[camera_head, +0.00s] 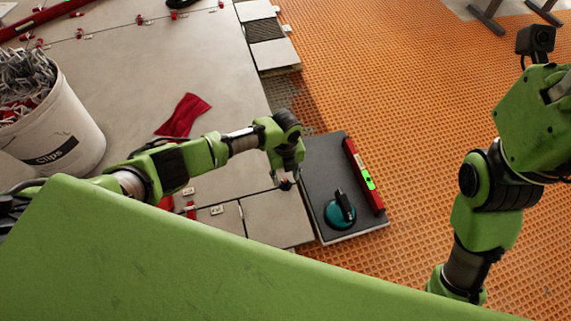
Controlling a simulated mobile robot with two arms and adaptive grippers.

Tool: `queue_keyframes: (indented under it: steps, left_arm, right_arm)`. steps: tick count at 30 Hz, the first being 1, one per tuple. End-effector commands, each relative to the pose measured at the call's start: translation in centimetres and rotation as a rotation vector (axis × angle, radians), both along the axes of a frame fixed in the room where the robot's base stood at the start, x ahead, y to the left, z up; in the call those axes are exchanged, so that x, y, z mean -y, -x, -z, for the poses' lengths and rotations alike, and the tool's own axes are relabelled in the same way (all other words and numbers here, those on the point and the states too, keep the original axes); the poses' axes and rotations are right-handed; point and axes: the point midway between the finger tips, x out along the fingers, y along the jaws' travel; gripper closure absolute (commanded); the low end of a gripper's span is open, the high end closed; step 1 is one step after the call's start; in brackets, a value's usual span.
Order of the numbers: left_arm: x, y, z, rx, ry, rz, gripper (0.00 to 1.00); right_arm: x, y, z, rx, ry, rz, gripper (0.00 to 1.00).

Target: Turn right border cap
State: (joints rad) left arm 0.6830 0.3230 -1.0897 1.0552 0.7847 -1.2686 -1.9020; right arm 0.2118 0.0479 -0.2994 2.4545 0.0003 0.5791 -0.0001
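My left arm reaches in from the left over the grey tiles. Its gripper (287,184) points down at the tile edge, beside the dark tile. A speck of red shows at its tip. The fingers are too small and dark to tell whether they are open or shut, or whether they touch a cap. Any border cap there is mostly hidden by the gripper. A red cap (191,209) stands at a tile joint left of the gripper. My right arm stands at the right over the orange mat; its fingers do not show.
A dark tile (318,160) carries a teal suction cup (341,212) and a red level (361,172). A white bucket of clips (75,140) and a red cloth (184,114) are at left. Stacked tiles (262,12) lie at the top. The orange mat (430,90) is mostly clear.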

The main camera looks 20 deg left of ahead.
Motion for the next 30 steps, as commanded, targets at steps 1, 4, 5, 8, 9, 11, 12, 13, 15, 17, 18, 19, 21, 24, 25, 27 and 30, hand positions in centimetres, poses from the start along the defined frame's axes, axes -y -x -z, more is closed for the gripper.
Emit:
queue_keyframes:
  steps: [1, 4, 5, 8, 9, 11, 12, 13, 15, 17, 18, 19, 21, 24, 25, 27, 30]
  left_arm:
    - [-0.1, -0.1, -1.0, 0.004, 0.001, 0.002, 0.62]
    - [0.0, -0.2, -3.2, 0.005, 0.002, 0.002, 0.62]
    - [0.0, -0.1, -3.8, 0.004, 0.001, 0.002, 0.62]
    - [0.0, -0.1, -5.9, 0.003, 0.003, 0.002, 0.62]
    - [0.0, -0.1, -6.6, 0.003, 0.001, 0.002, 0.62]
    - [0.0, -0.1, -7.5, 0.003, 0.001, 0.001, 0.62]
    - [0.0, -0.1, -8.0, 0.002, 0.001, 0.000, 0.62]
    - [0.0, -0.1, -8.4, 0.001, 0.000, 0.000, 0.62]
    - [0.1, 0.0, -9.0, 0.001, 0.002, 0.001, 0.62]
    - [0.0, 0.0, -9.3, -0.001, 0.001, 0.000, 0.62]
    - [0.0, 0.0, -9.4, -0.001, 0.001, 0.000, 0.62]
    - [0.0, 0.0, -9.5, -0.001, 0.001, 0.000, 0.62]
    - [0.0, 0.0, -9.5, -0.001, 0.000, 0.000, 0.62]
    - [0.0, 0.0, -9.5, -0.001, 0.001, 0.000, 0.62]
    - [0.0, 0.0, -9.5, -0.001, 0.001, 0.000, 0.62]
    - [0.0, 0.0, -9.5, -0.001, 0.001, 0.000, 0.62]
    - [0.0, 0.0, -9.5, -0.001, 0.001, 0.000, 0.62]
  right_arm:
    - [0.0, 0.0, 0.0, 0.000, -0.001, 0.000, 0.60]
    - [0.0, 0.0, 0.0, -0.001, -0.001, 0.000, 0.60]
    - [0.0, 0.0, 0.0, -0.001, -0.001, -0.001, 0.60]
    - [0.0, 0.0, 0.0, -0.001, -0.001, -0.001, 0.60]
    - [0.0, 0.0, 0.0, -0.001, -0.001, -0.001, 0.60]
    - [0.0, -0.1, 0.0, -0.001, -0.001, -0.001, 0.60]
    - [0.0, -0.1, 0.0, -0.001, -0.001, -0.001, 0.60]
    - [0.0, -0.1, 0.0, -0.001, -0.001, -0.001, 0.60]
    - [0.0, -0.1, 0.0, -0.001, -0.001, -0.001, 0.60]
    - [0.0, -0.1, 0.0, -0.001, -0.001, -0.001, 0.60]
    - [0.0, -0.1, 0.0, -0.002, -0.002, -0.001, 0.60]
    - [0.0, -0.1, 0.0, -0.001, -0.001, -0.001, 0.60]
    - [0.0, -0.1, 0.0, -0.001, -0.001, -0.001, 0.60]
    - [0.0, -0.1, 0.0, -0.002, -0.002, -0.001, 0.60]
    - [0.0, -0.1, 0.0, -0.002, -0.002, -0.001, 0.60]
    - [0.0, -0.1, 0.0, -0.003, -0.001, -0.001, 0.60]
    - [0.0, -0.1, 0.0, -0.003, -0.001, -0.001, 0.60]
